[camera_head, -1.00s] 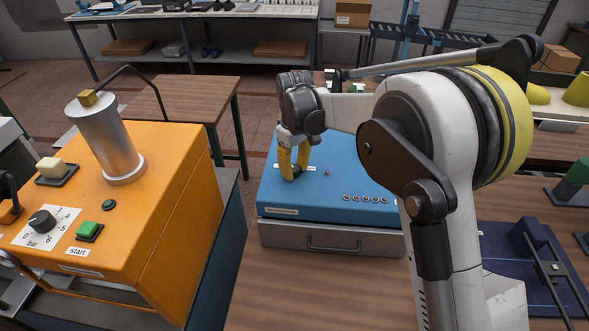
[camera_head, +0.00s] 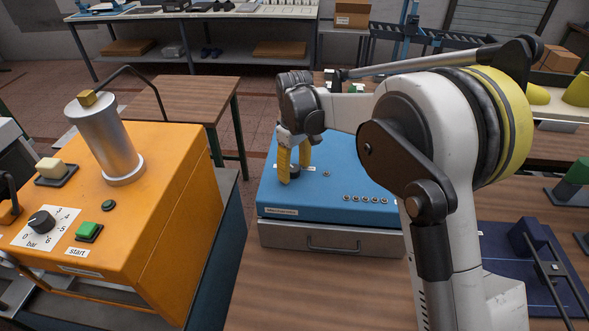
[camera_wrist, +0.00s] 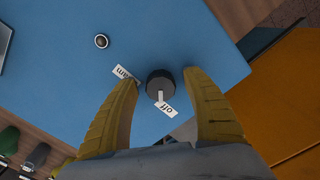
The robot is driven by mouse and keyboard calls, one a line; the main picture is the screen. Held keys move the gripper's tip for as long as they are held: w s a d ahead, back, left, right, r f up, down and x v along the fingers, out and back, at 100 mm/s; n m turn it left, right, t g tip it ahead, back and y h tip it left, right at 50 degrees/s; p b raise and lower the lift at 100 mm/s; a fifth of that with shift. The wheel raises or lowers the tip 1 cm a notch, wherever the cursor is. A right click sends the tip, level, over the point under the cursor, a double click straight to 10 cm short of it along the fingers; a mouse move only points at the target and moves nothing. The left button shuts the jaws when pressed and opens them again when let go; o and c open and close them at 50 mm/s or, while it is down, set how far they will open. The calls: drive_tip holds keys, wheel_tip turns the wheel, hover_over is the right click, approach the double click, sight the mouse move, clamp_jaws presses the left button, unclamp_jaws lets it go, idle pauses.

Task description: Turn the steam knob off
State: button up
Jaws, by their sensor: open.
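The steam knob (camera_wrist: 157,82) is a small black round knob on top of the blue box (camera_head: 345,170). Its white pointer is turned towards the "off" label (camera_wrist: 166,108) in the wrist view. A second label (camera_wrist: 126,75), partly hidden by a finger, shows the letters "am". My gripper (camera_head: 295,175) points down at the box top, its yellow fingers spread apart. In the wrist view the knob lies between and just beyond the fingertips (camera_wrist: 162,90), with gaps on both sides. The head view shows the knob only as a dark bit between the fingers.
A row of several small metal buttons (camera_head: 370,199) lies along the box's front right, and a small round button (camera_wrist: 101,41) shows in the wrist view. The orange machine (camera_head: 180,215) with a metal cylinder (camera_head: 107,140) stands to the left, across a gap.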

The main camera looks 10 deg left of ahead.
sight(295, 169)
wheel_tip(295, 169, up, 12)
idle(0.4)
